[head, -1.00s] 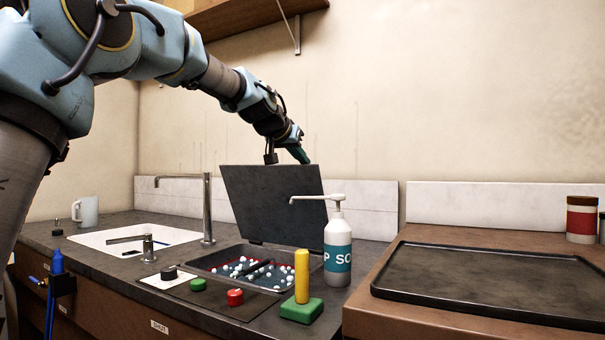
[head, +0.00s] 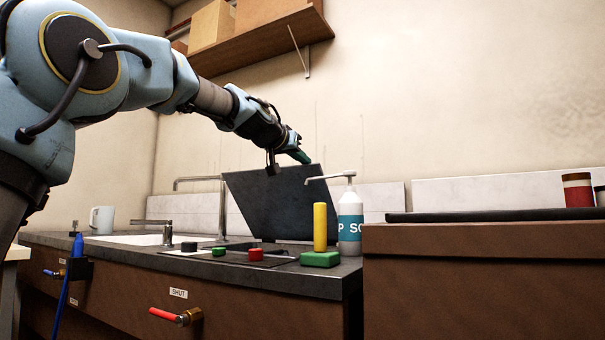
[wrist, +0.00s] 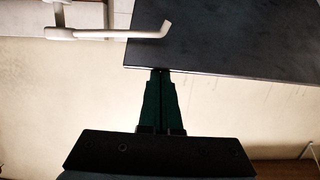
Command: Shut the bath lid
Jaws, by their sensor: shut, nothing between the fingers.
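The bath lid (head: 272,203) is a dark flat panel standing raised and leaning back behind the counter. In the wrist view the lid (wrist: 235,38) fills the upper right. The bath (head: 290,246) below it is mostly hidden by the low camera angle. My gripper (head: 307,161) is shut and empty at the lid's top edge, toward its right side. In the wrist view my gripper (wrist: 161,72) has its green fingertips together at the lid's edge; I cannot tell whether they touch it.
A soap pump bottle (head: 350,222) stands right of the lid, its spout reaching toward it. A dark tray (head: 480,216) lies right. A shelf (head: 262,45) hangs above.

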